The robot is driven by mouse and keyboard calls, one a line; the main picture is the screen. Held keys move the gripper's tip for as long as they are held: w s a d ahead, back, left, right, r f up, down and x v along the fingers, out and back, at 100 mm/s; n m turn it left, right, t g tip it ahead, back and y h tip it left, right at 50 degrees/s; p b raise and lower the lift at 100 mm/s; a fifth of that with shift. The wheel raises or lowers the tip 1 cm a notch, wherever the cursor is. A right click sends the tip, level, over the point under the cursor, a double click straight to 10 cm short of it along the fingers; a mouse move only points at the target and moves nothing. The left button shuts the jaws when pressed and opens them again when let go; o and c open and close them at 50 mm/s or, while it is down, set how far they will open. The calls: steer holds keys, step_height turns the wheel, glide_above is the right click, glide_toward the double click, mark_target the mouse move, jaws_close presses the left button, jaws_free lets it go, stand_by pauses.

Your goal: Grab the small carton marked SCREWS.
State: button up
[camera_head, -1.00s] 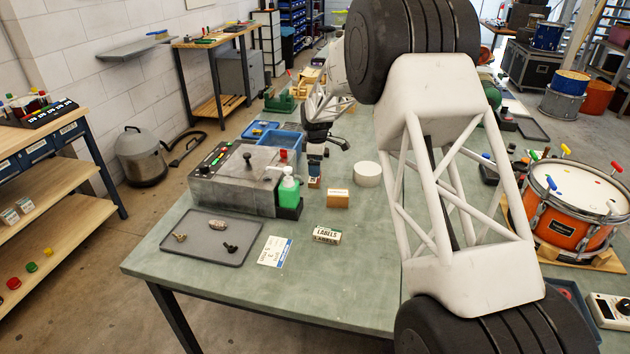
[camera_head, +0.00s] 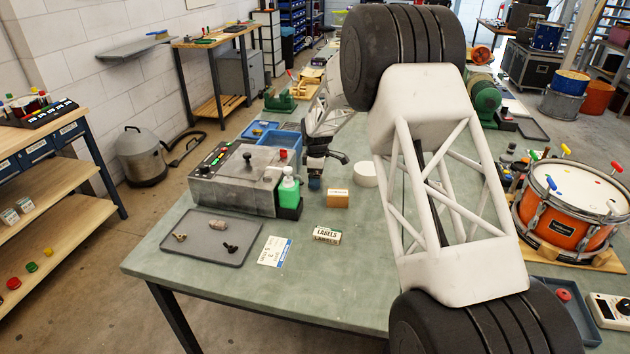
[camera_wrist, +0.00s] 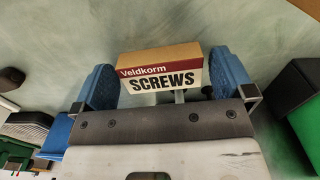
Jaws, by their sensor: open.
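The small carton (camera_wrist: 161,72) marked SCREWS shows in the wrist view, its printed side facing the camera. A brown carton (camera_head: 338,198), which looks like the same one, stands on the bench in the head view. My gripper (camera_wrist: 163,80) is open, with one blue finger on each side of the carton in the wrist view. I see no clear contact, and how far the fingers reach along its sides is hard to tell. In the head view my gripper (camera_head: 315,183) is low over the bench, just left of the carton, with its fingers partly hidden.
A green bottle (camera_head: 289,185) in a dark holder stands left of the carton. A white round object (camera_head: 365,175) is behind it to the right. A white LABELS carton (camera_head: 327,235) lies in front. A grey tray (camera_head: 205,248) is at front left. Bare bench (camera_head: 350,280) lies in front.

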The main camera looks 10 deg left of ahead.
steer(key=shift+c, duration=0.5)
steer(key=c, duration=0.7)
steer(key=shift+r, duration=0.15)
steer(key=shift+r, duration=4.9)
